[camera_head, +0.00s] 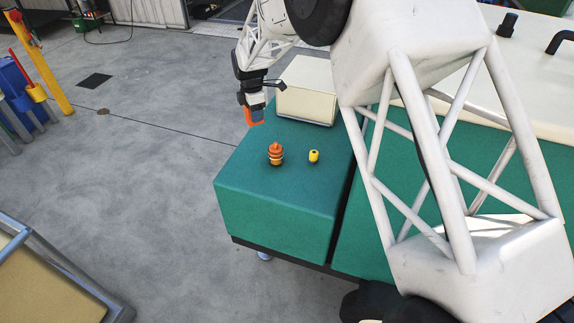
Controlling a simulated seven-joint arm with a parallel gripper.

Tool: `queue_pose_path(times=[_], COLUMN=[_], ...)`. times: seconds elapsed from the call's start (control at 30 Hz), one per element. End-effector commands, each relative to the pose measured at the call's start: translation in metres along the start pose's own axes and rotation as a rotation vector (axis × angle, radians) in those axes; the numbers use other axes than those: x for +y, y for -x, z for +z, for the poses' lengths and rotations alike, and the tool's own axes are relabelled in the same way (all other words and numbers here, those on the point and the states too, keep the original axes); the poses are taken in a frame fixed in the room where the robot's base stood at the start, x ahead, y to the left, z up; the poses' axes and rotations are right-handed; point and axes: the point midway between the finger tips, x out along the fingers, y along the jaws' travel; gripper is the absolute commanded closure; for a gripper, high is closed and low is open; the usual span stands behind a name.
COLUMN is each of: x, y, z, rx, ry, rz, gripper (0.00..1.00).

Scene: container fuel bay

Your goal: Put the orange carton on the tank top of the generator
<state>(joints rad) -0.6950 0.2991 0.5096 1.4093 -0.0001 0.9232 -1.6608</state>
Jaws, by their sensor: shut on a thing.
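My gripper (254,106) is shut on the orange carton (247,117), of which only small orange parts show around the dark fingers. The carton hangs near the far left edge of the generator's green tank top (240,172), in front of a cream box. From this one view I cannot tell how high it is above the surface or whether it touches. The green tank top is flat, with a wide bare area at its front and left.
A yellow post (45,68) and blue object (14,82) stand far left on open grey floor.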

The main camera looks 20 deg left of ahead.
Motion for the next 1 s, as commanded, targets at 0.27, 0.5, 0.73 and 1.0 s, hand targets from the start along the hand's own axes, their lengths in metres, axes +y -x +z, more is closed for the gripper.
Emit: queue_pose_path(times=[0.27, 0.5, 0.73, 1.0], x=[0.0, 0.0, 0.0, 0.0], y=[-0.004, -0.009, -0.035, -0.054], z=[0.0, 0.0, 0.0, 0.0], rx=[0.0, 0.0, 0.0, 0.0], ry=[0.0, 0.0, 0.0, 0.0], rz=[0.0, -0.001, -0.003, 0.0], gripper=[0.81, 0.81, 0.81, 0.81])
